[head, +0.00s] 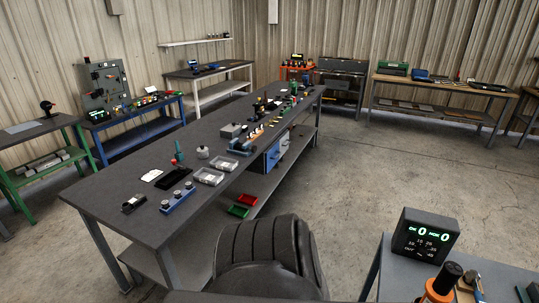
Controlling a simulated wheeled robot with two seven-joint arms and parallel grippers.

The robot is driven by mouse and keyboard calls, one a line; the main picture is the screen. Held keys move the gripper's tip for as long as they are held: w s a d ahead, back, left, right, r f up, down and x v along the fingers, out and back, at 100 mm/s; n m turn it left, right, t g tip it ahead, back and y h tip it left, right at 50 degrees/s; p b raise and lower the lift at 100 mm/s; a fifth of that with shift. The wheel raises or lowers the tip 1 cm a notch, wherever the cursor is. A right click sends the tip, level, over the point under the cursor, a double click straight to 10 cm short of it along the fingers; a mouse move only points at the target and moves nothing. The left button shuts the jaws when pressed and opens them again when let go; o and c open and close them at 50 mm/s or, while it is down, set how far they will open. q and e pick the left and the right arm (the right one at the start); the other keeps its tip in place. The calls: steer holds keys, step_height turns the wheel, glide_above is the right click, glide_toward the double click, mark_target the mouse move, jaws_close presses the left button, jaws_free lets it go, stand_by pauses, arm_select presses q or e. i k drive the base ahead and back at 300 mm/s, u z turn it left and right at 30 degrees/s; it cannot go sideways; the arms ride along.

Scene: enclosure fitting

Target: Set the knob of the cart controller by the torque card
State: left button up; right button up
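The cart controller (426,233) is a dark box standing on a grey cart at the lower right. Its green display reads OK 0 and NOK 0. Below that are small white scale marks, among them 15, 25, 35 and 45. The knob is too dark and small to make out, so its setting cannot be told. A small white card (152,175) lies on the long dark workbench (118,185) at its near left part; its print is unreadable, and I cannot tell whether it is the torque card. Neither of my grippers is in view.
An orange and black tool (441,283) stands in front of the controller. A black ribbed chair back (268,250) is at the bottom middle, between bench and cart. Clear trays (208,176) and small parts lie on the bench. The floor (375,165) right of the bench is free.

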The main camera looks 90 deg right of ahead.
mark_target(421, 253)
steer(key=z, duration=1.45)
steer(key=i, duration=1.25)
steer(key=z, duration=2.2)
steer(key=i, duration=1.95)
steer(key=z, duration=3.15)
